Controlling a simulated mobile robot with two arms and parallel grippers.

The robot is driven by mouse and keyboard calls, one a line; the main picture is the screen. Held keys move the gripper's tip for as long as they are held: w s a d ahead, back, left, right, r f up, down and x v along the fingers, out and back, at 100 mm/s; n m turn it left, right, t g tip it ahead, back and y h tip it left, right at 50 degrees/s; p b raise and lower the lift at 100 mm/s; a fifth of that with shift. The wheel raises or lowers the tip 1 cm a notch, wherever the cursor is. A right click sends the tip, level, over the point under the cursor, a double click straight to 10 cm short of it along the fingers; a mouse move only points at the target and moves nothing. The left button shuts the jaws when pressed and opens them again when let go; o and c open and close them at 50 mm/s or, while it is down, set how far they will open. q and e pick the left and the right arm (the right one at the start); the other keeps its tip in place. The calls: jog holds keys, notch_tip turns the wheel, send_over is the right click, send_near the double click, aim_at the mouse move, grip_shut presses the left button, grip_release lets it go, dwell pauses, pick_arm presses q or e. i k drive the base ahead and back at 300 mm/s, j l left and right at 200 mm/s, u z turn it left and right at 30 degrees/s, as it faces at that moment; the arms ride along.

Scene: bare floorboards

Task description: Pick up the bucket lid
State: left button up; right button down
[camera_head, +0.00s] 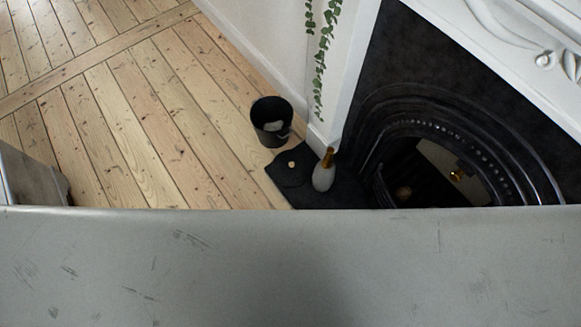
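A round black lid with a small light wooden knob, the bucket lid (291,174), lies flat on the dark hearth slab near its left corner. Its dark colour nearly merges with the slab. The black bucket (271,132) stands upright and uncovered on the floorboards just behind the lid, with something pale inside. Neither of my grippers is in view, so nothing shows of their state or distance from the lid.
A grey bottle with a gold neck (324,178) stands on the hearth slab (347,193), right of the lid. The black fireplace (420,110) is at right. Ivy (320,70) hangs by the wall. Bare floorboards (150,130) lie open at left. A grey scratched surface fills the bottom.

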aim_at(290, 167)
jog(key=z, duration=0.55)
jog(key=i+j+z, duration=0.15)
jog(key=j+z, duration=0.25)
jog(key=i+j+z, duration=0.1)
jog(key=j+z, duration=0.3)
jog(key=j, duration=0.2)
jog(key=j+z, duration=0.35)
jog(key=j, duration=0.2)
